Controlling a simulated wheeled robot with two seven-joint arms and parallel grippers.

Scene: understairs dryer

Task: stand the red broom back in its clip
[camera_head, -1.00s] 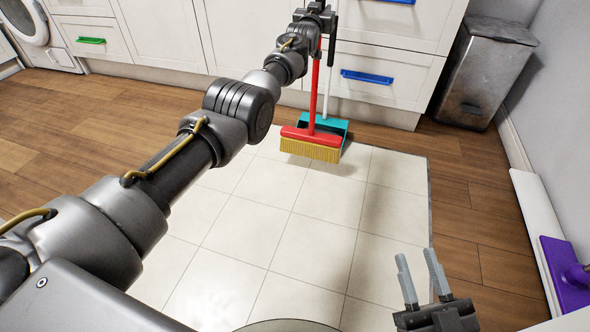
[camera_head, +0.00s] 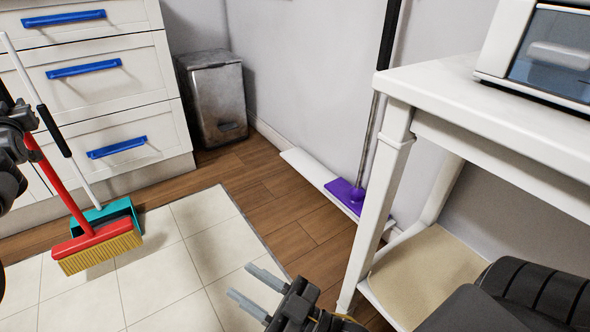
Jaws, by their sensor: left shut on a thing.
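The red broom (camera_head: 65,190) has a red handle, a red head and yellow bristles. It hangs tilted, its head low over the pale tiles at the left. My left gripper (camera_head: 22,135), partly cut off by the left edge, is shut on the upper part of its handle. My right gripper (camera_head: 242,281) is at the bottom centre, its two grey fingers apart with nothing between them. I cannot make out a broom clip in this view.
A teal dustpan (camera_head: 124,208) with a white stick is behind the broom. A purple mop (camera_head: 345,192) leans by the right wall on a white strip (camera_head: 304,166). A metal bin (camera_head: 212,98) stands in the corner. A white table (camera_head: 450,90) blocks the right. Wood floor between is clear.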

